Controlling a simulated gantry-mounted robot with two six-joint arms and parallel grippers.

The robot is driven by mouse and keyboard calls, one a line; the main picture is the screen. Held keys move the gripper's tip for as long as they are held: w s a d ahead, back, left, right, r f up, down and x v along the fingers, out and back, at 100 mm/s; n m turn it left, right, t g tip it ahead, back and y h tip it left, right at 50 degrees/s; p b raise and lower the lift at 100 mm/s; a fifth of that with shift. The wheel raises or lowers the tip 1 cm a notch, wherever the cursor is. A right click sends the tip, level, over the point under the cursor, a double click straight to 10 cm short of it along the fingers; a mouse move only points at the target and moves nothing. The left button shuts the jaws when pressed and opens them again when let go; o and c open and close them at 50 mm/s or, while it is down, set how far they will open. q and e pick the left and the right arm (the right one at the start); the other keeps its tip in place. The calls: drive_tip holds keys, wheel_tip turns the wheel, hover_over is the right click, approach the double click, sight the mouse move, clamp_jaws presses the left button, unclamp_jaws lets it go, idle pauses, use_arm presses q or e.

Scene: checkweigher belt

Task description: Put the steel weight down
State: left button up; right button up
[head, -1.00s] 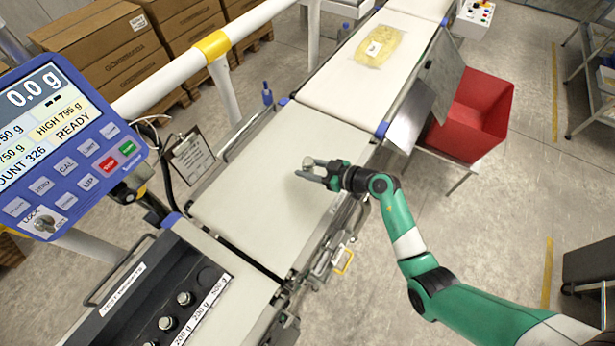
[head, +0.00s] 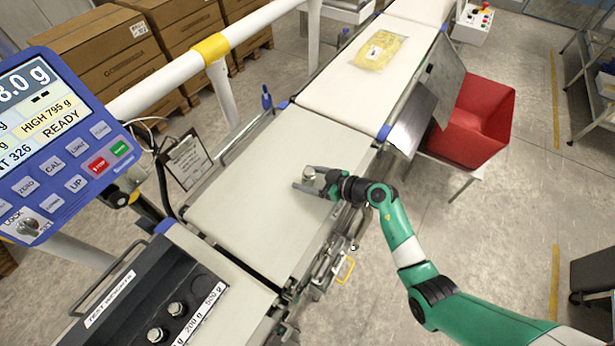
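The steel weight (head: 309,173) is a small shiny cylinder at the weighing belt (head: 250,205), towards its right side. My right gripper (head: 308,181) reaches in from the right, low over the belt. Its two fingers are spread, with the weight between or just beside their tips. The weight appears to stand upright on the belt, though its base is partly hidden by the fingers. The blue display (head: 65,140) has a reading ending in 8.0 g, its front digits cut off by the picture edge. My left gripper is not in view.
A black test-weight case (head: 150,300) with steel weights stands at the lower left. A yellow bag (head: 380,50) lies on the far belt. A red bin (head: 480,120) and a metal flap (head: 410,120) are at the right. Most of the weighing belt is clear.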

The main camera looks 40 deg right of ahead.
drive_tip(key=shift+r, duration=0.1)
drive_tip(key=p+v, duration=0.6)
drive_tip(key=v, duration=0.6)
drive_tip(key=shift+r, duration=0.1)
